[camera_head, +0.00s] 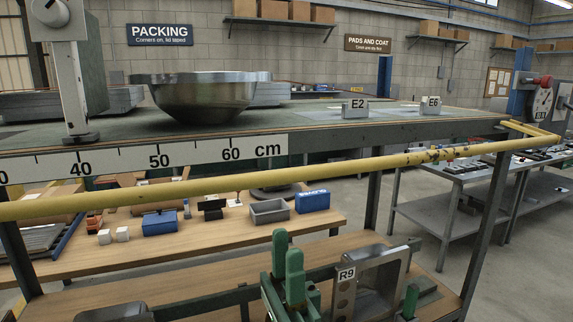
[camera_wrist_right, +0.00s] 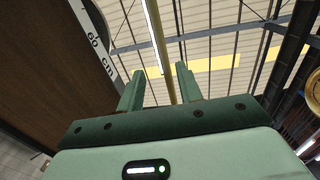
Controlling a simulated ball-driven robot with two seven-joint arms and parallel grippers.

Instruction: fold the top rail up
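The yellow top rail (camera_head: 300,174) runs across the whole head view, below the front edge of the upper table, with worn dark patches toward its right end. At the right it meets a short yellow side arm (camera_head: 528,128). My right gripper (camera_head: 287,242) points upward below the rail, fingers apart and empty. In the right wrist view, a yellowish bar that looks like the rail (camera_wrist_right: 162,50) lies beyond the gap between the open fingers (camera_wrist_right: 159,78); it appears apart from them. My left gripper is not in view.
The upper table (camera_head: 300,118) carries a metal bowl (camera_head: 205,95) and a centimetre scale (camera_head: 150,158) on its edge. A lower wooden bench (camera_head: 340,225) holds bins and boxes. A dark table leg (camera_head: 486,215) stands right of my right arm, with open floor beyond.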

